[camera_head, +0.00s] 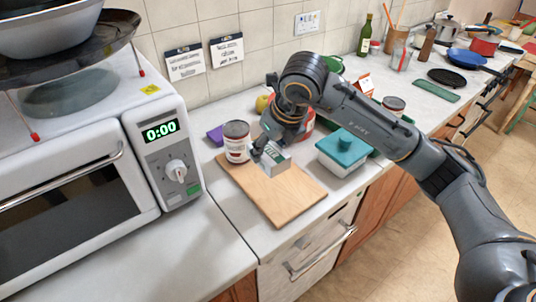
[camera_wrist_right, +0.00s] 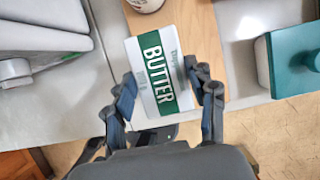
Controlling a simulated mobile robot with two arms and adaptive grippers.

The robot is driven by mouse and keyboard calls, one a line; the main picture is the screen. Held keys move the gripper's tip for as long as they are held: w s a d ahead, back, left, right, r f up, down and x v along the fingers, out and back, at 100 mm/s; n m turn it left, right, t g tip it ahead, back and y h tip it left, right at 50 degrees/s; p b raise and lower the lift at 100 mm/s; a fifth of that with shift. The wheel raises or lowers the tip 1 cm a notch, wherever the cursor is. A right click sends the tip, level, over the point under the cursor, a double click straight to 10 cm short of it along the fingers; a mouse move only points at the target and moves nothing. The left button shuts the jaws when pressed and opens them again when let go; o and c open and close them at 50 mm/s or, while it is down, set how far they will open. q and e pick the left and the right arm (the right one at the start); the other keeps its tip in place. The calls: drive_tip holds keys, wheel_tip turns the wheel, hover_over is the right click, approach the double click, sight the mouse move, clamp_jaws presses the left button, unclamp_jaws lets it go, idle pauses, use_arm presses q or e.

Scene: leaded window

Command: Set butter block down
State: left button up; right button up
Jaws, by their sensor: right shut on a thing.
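The butter block (camera_head: 277,160) is a white box with a green band. In the right wrist view the word BUTTER shows on its face (camera_wrist_right: 158,68). My right gripper (camera_head: 266,152) is shut on it, with one finger on each side in the right wrist view (camera_wrist_right: 163,85). In the head view the block is over the far part of the wooden cutting board (camera_head: 280,199). The frames do not show clearly whether it touches the board. My left gripper is not in view.
A can (camera_head: 237,142) stands at the board's far left corner, close to the block. A teal-lidded container (camera_head: 343,150) is to the right. A white microwave (camera_head: 75,170) fills the left. The near part of the board is bare.

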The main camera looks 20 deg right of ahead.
sight(268, 148)
drive_tip(key=w+f, duration=0.3)
drive_tip(key=shift+d+f+p, duration=0.15)
drive_tip(key=shift+d+p, duration=0.15)
drive_tip(key=shift+p, duration=0.05)
drive_tip(key=w+f, duration=0.2)
drive_tip(key=shift+w+d+f+p, duration=0.15)
drive_tip(key=shift+d+f+p, duration=0.2)
drive_tip(key=shift+f+p, duration=0.05)
wheel_tip(268, 148, down, 2)
drive_tip(key=shift+f, duration=0.25)
drive_tip(key=shift+w+f, duration=0.1)
drive_tip(key=shift+f, duration=0.35)
drive_tip(key=o, duration=1.4)
drive_tip(key=shift+c, duration=0.2)
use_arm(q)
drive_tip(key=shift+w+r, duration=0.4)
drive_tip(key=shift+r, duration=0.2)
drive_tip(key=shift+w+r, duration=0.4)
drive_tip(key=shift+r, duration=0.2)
